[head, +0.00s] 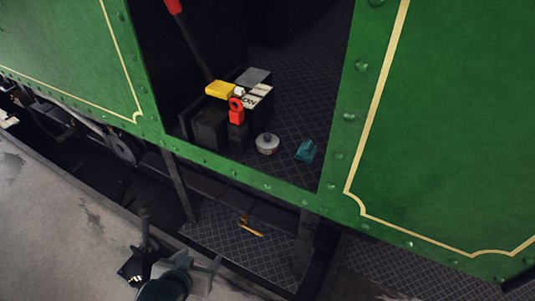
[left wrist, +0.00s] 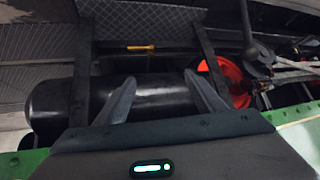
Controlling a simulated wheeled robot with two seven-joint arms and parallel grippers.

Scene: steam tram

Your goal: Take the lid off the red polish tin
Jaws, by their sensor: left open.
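A small round tin (head: 267,144) with a pale grey top and a dark knob stands upright on the dark tread-plate floor inside the green doorway. Its side is too small to read clearly. The lid seems to sit on it. My left gripper (head: 204,270) is low in the head view, outside the tram, below and left of the tin and well apart from it. In the left wrist view, its two fingers (left wrist: 163,85) are spread with nothing between them. The tin does not show there. My right gripper is not in view.
Left of the tin stand dark boxes (head: 210,130), a yellow block (head: 220,89) and a red ring-topped piece (head: 236,110). A teal block (head: 306,151) lies to its right. A yellow-handled tool (head: 250,228) lies on the step (head: 225,245). The green doorway edge (head: 240,172) runs in front.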

